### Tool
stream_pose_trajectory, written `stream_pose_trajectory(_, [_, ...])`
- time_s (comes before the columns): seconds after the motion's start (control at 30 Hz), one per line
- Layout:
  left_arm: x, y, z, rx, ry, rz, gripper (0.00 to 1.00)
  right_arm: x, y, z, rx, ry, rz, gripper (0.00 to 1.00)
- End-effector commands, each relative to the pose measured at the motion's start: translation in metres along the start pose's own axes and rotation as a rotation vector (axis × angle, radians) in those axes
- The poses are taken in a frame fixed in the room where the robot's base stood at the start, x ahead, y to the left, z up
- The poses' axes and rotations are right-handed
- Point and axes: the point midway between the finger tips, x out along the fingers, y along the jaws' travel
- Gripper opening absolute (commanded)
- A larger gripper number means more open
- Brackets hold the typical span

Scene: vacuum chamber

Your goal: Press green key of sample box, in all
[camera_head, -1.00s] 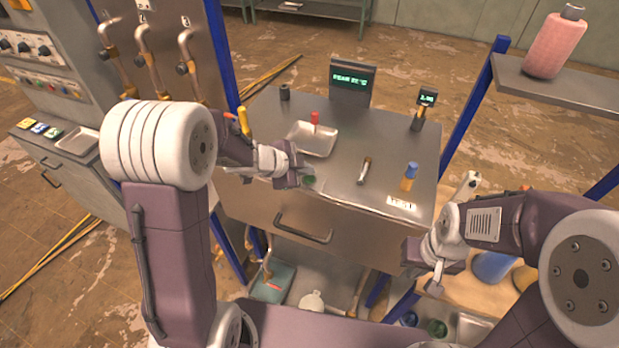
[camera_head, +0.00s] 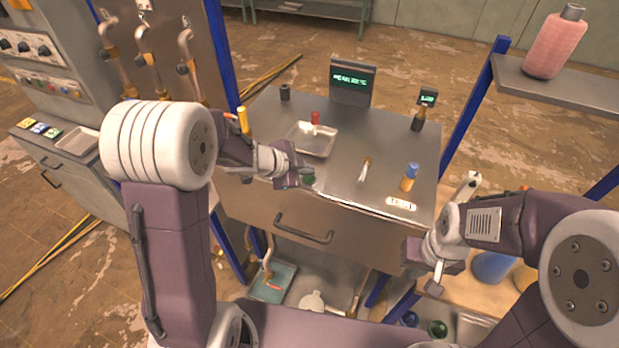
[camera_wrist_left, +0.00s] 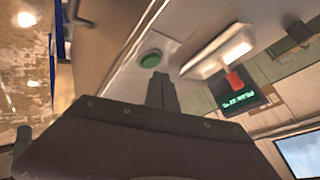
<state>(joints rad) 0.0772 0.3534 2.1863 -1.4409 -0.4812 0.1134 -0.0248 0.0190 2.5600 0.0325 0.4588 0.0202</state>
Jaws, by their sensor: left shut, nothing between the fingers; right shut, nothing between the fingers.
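The sample box is a steel-topped cabinet (camera_head: 345,185) with a drawer handle on its front. The green key (camera_head: 308,180) is a small round button near the top's front edge; it also shows clear of the fingers in the left wrist view (camera_wrist_left: 151,60). My left gripper (camera_head: 306,184) is shut and empty, its fingertips right beside the key in the head view. Whether it touches the key I cannot tell from there; the wrist view shows the fingertips (camera_wrist_left: 161,82) just below the key in the picture. My right gripper (camera_head: 436,289) is shut and empty, right of the cabinet front.
On the top are a metal tray (camera_head: 314,146) with a red-capped item (camera_head: 315,118), a small tube (camera_head: 365,168), a blue-capped vial (camera_head: 409,177) and a green-lit display (camera_head: 352,82). A shelf with a pink bottle (camera_head: 556,42) is at right.

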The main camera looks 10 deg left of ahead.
Motion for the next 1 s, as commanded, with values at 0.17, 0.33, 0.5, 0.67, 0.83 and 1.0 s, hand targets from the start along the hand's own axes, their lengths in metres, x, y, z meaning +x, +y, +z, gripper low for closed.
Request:
stream_pose_trajectory(0.17, [0.0000,0.0000,0.0000,0.000,0.000,0.000,0.00,0.0000,0.0000,0.0000,0.000,0.000,0.000,0.00])
stream_pose_trajectory(0.33, [0.0015,0.0011,0.0011,-0.001,0.000,0.000,0.00,0.0015,0.0000,0.0001,0.000,0.000,0.000,0.00])
stream_pose_trajectory(0.5, [0.0059,0.0044,0.0045,0.000,0.000,0.000,0.00,0.0055,0.0001,0.0006,0.000,0.000,0.000,0.00])
stream_pose_trajectory(0.67, [0.0057,0.0043,0.0043,0.000,0.000,0.000,0.00,0.0048,0.0001,0.0005,0.000,0.000,0.000,0.00])
stream_pose_trajectory(0.83, [0.0058,0.0043,0.0044,0.000,0.000,0.000,0.00,0.0050,0.0001,0.0005,0.000,0.000,0.000,0.00])
stream_pose_trajectory(1.0, [0.0070,0.0052,0.0053,0.000,0.000,0.000,0.00,0.0063,0.0001,0.0007,0.000,0.000,0.000,0.00])
